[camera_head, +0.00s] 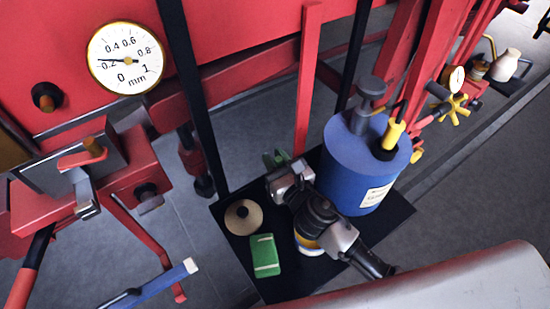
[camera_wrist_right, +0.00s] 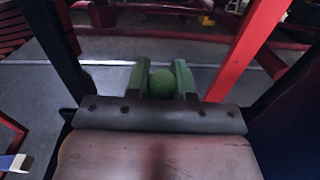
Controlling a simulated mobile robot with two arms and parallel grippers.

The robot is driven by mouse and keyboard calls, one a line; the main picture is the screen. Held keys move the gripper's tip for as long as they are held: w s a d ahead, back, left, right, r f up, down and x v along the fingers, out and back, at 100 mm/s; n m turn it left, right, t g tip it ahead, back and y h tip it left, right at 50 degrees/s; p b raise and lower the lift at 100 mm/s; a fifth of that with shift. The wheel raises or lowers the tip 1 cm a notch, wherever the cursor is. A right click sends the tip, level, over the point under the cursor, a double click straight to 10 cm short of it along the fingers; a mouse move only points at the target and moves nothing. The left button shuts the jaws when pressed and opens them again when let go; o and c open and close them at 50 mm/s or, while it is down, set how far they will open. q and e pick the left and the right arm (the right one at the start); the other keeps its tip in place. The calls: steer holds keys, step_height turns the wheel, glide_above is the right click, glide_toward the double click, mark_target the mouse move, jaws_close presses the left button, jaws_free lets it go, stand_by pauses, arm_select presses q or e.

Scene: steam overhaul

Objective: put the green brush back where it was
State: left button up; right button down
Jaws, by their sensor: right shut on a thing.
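My right gripper (camera_head: 277,158) reaches over the dark mat (camera_head: 223,212) in the head view, with its arm coming from the lower right. In the right wrist view, my right gripper (camera_wrist_right: 161,68) has its two green fingers shut on a rounded green thing, which looks like part of the green brush (camera_wrist_right: 162,85). The rest of the brush is hidden, and in the head view the fingers and brush are too small to tell apart. My left gripper is not in view.
On the mat are a beige round disc (camera_head: 243,217), a green block with pale bands (camera_head: 265,255) and a blue canister (camera_head: 352,170). Red posts (camera_head: 307,80) and black uprights (camera_head: 183,75) stand close to the gripper. A blue bar (camera_head: 155,285) juts in at lower left.

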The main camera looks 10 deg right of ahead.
steer(key=c, duration=1.1)
jaws_free()
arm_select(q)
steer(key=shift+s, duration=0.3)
arm_select(e)
steer(key=shift+o, duration=0.6)
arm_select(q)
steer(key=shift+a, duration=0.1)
arm_select(e)
steer(key=shift+r, duration=0.15)
steer(key=shift+s+d+f, duration=0.1)
steer(key=shift+s+f, duration=0.1)
steer(key=shift+s, duration=0.15)
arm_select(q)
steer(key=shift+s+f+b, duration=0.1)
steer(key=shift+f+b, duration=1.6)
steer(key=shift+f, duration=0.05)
arm_select(e)
steer(key=v, duration=1.1)
